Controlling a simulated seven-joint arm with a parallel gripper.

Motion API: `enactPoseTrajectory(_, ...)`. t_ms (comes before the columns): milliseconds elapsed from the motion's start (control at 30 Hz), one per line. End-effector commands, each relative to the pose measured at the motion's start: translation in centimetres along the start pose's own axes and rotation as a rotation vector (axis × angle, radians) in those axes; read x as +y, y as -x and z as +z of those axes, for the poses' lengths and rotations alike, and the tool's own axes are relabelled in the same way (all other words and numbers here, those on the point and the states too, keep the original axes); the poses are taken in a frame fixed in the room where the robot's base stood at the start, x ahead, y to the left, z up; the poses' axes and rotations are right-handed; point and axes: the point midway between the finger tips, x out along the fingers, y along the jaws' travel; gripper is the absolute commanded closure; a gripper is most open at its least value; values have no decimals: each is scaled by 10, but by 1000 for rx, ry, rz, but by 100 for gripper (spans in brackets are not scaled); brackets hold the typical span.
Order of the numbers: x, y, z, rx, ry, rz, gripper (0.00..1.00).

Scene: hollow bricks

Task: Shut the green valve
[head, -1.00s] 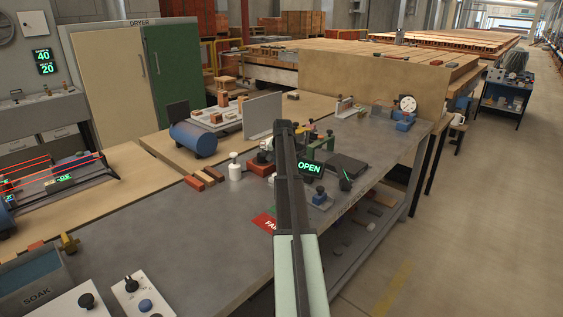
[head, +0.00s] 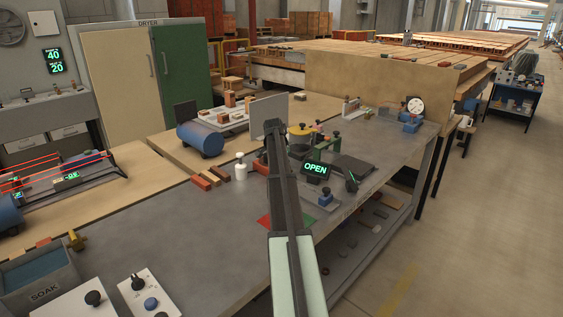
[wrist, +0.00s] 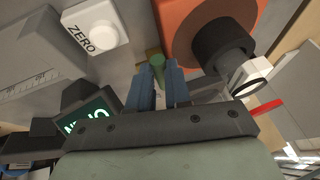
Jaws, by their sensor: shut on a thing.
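My gripper (wrist: 157,84) is shut on a small green cylindrical piece (wrist: 157,64), which looks like the handle of the green valve; its top shows between the two blue fingers in the wrist view. The rest of the valve is hidden by the fingers and palm. A display reading OPEN (wrist: 88,113) is left of the fingers, and it also shows in the head view (head: 315,169). In the head view my arm reaches over the bench and hides the fingers and the grasped piece.
In the wrist view, an orange block (wrist: 182,22) with a dark round fitting (wrist: 222,46) is close to the right of the fingers. A white ZERO button (wrist: 96,29) is at upper left.

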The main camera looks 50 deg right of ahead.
Motion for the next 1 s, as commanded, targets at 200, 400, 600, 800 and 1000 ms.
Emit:
enactPoseTrajectory(200, -1, 0, -1, 2, -2, -1, 100)
enactPoseTrajectory(400, -1, 0, -1, 2, -1, -1, 74)
enactPoseTrajectory(600, 0, 0, 0, 1, -1, -1, 57)
enactPoseTrajectory(800, 0, 0, 0, 0, 0, -1, 57)
enactPoseTrajectory(1000, 0, 12, 0, 1, 0, -1, 57)
